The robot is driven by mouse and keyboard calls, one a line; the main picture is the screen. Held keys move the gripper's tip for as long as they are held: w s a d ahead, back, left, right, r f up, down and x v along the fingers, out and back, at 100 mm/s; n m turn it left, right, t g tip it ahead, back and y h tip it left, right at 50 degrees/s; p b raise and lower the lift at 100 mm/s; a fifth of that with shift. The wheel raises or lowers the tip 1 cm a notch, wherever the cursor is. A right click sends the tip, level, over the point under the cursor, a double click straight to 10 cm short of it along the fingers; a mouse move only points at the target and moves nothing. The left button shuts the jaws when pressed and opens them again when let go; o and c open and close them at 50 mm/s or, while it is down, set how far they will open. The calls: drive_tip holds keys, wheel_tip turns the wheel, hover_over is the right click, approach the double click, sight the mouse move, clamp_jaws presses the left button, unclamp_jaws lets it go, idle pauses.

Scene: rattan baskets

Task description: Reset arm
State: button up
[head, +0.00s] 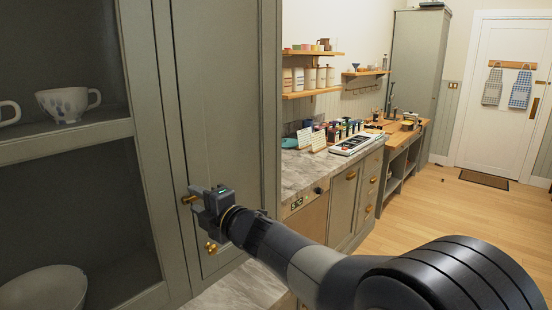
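My arm (320,268) reaches in from the lower right toward a grey-green cabinet door (222,90). My gripper (194,194) is at its end, in front of the door. A brass knob (187,200) shows right at the fingertips; I cannot tell whether the fingers touch it. The fingers are seen side-on and small, so their opening is not clear. A second brass knob (210,248) is just below the gripper. No object is seen hanging from the gripper.
An open cabinet at left holds a speckled cup (68,103) and a bowl (45,288). A marble counter (312,172) with small items runs behind the arm. Wall shelves (312,93) hold canisters.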

drive_tip(key=b+v, duration=0.1)
drive_tip(key=v, duration=1)
drive_tip(key=p+x, duration=0.1)
drive_tip(key=x, duration=1)
drive_tip(key=shift+w+a, duration=0.1)
drive_tip(key=shift+n, duration=0.5)
drive_tip(key=shift+r+n+b, duration=0.1)
drive_tip(key=shift+n+b, duration=0.3)
drive_tip(key=shift+n, duration=0.1)
drive_tip(key=shift+r+n+b, duration=0.25)
drive_tip(key=shift+n+b, duration=0.05)
drive_tip(key=shift+n, duration=1)
